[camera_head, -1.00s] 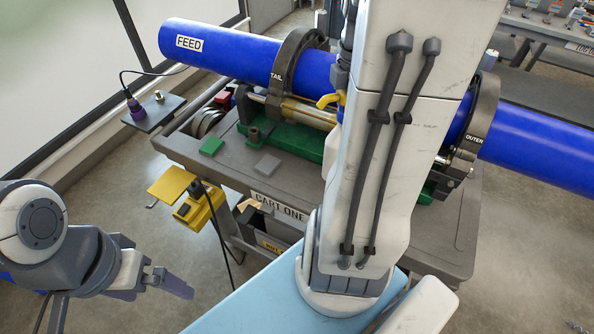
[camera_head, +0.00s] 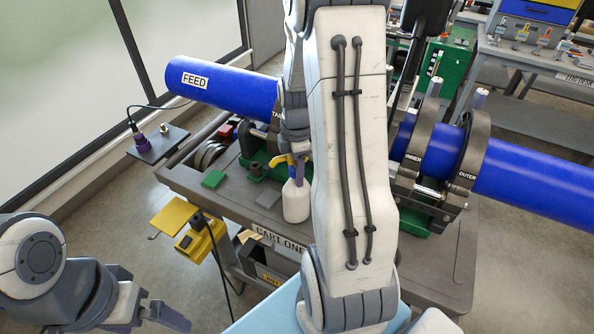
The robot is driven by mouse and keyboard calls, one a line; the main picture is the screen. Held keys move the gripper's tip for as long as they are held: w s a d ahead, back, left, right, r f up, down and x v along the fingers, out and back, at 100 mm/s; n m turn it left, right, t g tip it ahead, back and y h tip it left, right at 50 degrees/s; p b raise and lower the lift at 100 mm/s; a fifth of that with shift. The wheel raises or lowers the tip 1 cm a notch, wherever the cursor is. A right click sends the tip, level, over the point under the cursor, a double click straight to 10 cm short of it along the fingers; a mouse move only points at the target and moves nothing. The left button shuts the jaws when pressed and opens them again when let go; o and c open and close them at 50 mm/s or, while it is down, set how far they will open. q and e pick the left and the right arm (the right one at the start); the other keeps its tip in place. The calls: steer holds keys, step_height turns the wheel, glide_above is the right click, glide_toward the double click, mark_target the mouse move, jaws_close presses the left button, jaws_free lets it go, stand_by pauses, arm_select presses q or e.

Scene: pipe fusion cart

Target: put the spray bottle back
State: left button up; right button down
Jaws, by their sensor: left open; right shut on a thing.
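The spray bottle (camera_head: 295,204) has a white body and a yellow trigger head. It is upright over the left-middle part of the cart top, partly hidden by my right arm. I cannot tell whether its base touches the cart. My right gripper (camera_head: 298,172) comes down from above and is shut on the bottle near its head; the arm hides part of it. My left gripper (camera_head: 165,318) is open and empty at the lower left, away from the cart.
The cart (camera_head: 235,205) carries a blue pipe labelled FEED (camera_head: 225,87), held in dark clamp rings such as OUTER (camera_head: 472,150). A side shelf (camera_head: 157,146) holds a purple-capped item.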

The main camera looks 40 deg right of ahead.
steer(key=shift+f, duration=0.6)
steer(key=shift+f, duration=0.15)
steer(key=shift+c, duration=1.7)
jaws_free()
